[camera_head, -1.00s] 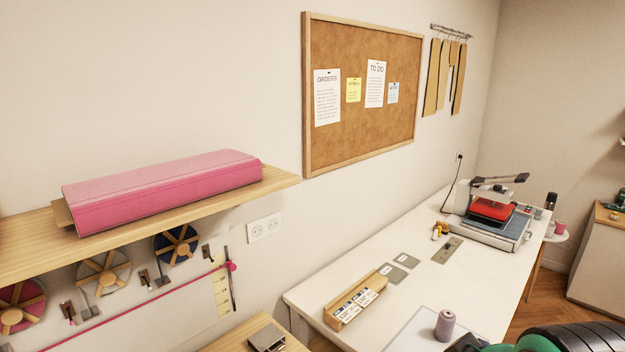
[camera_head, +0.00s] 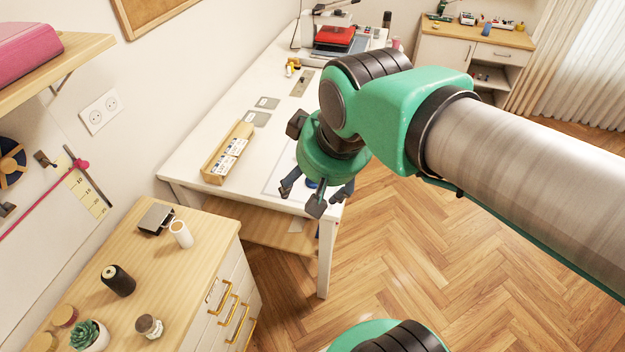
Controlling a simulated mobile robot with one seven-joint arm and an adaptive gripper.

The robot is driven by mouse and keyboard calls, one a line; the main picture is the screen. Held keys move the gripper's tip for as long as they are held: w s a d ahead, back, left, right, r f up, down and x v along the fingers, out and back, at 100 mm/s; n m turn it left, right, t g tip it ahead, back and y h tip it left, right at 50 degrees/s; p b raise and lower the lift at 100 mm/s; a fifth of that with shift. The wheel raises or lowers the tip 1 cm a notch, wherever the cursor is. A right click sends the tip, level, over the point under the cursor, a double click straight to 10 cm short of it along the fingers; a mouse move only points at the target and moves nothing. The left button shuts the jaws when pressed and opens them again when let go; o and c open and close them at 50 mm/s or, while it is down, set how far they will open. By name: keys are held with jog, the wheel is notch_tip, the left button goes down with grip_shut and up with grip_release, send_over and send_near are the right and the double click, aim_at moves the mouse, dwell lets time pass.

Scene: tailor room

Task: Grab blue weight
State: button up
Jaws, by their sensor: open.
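I cannot pick out a blue weight with certainty. A small blue object (camera_head: 487,29) stands on the far cabinet at the top right of the head view, too small to identify. My gripper (camera_head: 316,194) is open and points down over the near right corner of the white table (camera_head: 215,140). I see nothing held between its fingers. My arm and gripper cover part of that table's right side.
A wooden holder with labels (camera_head: 228,152) and grey plates (camera_head: 262,109) lie on the white table. A heat press (camera_head: 335,38) stands at its far end. The near wooden cabinet (camera_head: 150,285) carries a black spool (camera_head: 118,280) and white cylinder (camera_head: 181,234). Floor at right is clear.

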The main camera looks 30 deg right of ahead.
jog(key=w+d+f+g, duration=0.1)
jog(key=w+d, duration=0.1)
jog(key=w, duration=0.4)
jog(key=w+d+f+g, duration=0.1)
jog(key=w+d, duration=0.2)
jog(key=w, duration=0.4)
jog(key=w+d+f+g, duration=0.1)
jog(key=w+d+f, duration=0.6)
jog(key=w+f, duration=0.3)
jog(key=w+d+f+g, duration=0.2)
jog(key=w+d+f, duration=0.5)
jog(key=f, duration=0.7)
jog(key=w, duration=0.2)
jog(key=shift+w+f, duration=0.2)
jog(key=shift+w, duration=0.2)
jog(key=shift+f+b, duration=0.4)
jog(key=shift+f, duration=3.9)
jog(key=shift+w+f+b, duration=0.1)
jog(key=shift+f+b, duration=0.45)
jog(key=shift+f, duration=2.05)
